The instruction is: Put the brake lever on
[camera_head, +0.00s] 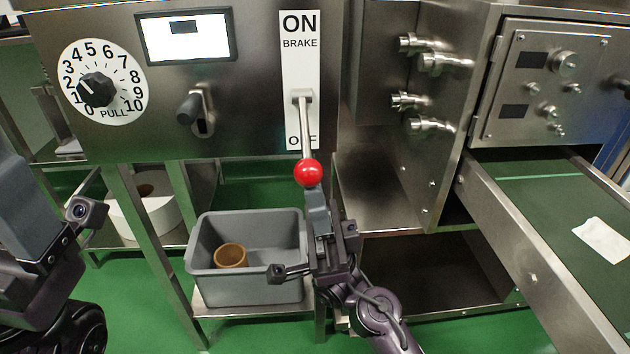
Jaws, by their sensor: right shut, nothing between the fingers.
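The brake lever (306,130) is a thin metal rod with a red ball knob (308,173) at its end. It comes out of a white plate (299,60) marked ON at the top, BRAKE below that, and OFF at the bottom. The rod slants down, with the knob below the OFF lettering. My right gripper (318,205) is shut and empty, just below the red knob. I cannot tell whether it touches the knob. My left arm (35,230) shows at the left edge, but its fingers are not in view.
A PULL dial (96,90), a small screen (186,37) and a black-handled lever (191,108) sit on the same panel. A grey bin (205,243) with a brown roll (231,256) stands below. A conveyor (540,200) lies at right, beside protruding metal knobs (432,62).

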